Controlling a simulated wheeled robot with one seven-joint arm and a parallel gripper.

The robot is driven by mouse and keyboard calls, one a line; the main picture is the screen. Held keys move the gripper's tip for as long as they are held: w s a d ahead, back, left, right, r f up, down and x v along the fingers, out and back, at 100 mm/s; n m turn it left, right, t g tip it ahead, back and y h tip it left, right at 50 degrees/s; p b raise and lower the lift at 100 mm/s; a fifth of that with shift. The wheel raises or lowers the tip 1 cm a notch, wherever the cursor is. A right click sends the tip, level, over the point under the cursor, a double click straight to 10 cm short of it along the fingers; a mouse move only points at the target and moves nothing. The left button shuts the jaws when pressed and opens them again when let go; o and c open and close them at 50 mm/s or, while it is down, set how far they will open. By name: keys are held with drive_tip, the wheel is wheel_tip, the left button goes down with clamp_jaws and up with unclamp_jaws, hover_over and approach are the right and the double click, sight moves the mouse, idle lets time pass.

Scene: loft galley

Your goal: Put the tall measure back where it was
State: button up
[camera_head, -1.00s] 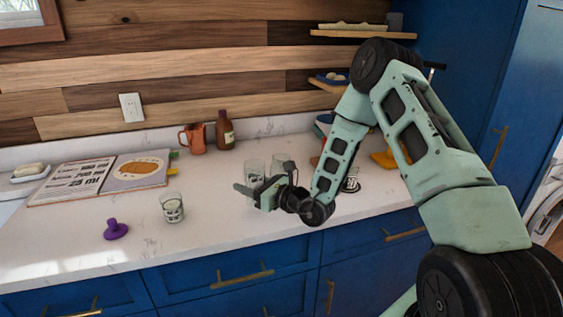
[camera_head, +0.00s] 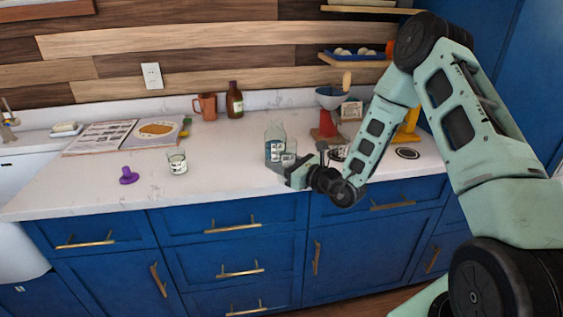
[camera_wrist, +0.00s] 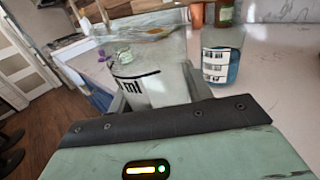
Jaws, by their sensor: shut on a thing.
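My gripper (camera_head: 293,172) is shut on a clear glass measure (camera_head: 289,157) near the counter's front. In the wrist view the measure (camera_wrist: 150,88) fills the space past the jaws and shows black "ml" print. Its base is hidden, so I cannot tell whether it touches the counter. A taller-looking clear vessel (camera_head: 275,138) with blue liquid and a white label stands just behind it; it shows at the right in the wrist view (camera_wrist: 220,62). A short glass (camera_head: 177,162) stands farther left. I cannot tell from print which vessel is called the tall measure.
A purple stopper-like piece (camera_head: 128,176), an open book (camera_head: 100,136), an orange mug (camera_head: 205,106) and a brown bottle (camera_head: 234,101) are on the counter (camera_head: 222,182). A funnel (camera_head: 331,98) on a red stand is behind my arm. A dark round mark (camera_head: 407,153) lies at right.

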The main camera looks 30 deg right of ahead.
drive_tip(key=s+d+f+m+t+h, duration=0.1)
drive_tip(key=s+f+m+h, duration=0.4)
drive_tip(key=s+f, duration=1.1)
drive_tip(key=h, duration=0.2)
drive_tip(key=shift+s+d+f+h, duration=0.15)
drive_tip(key=shift+s+f+h, duration=0.15)
drive_tip(key=shift+h, duration=0.1)
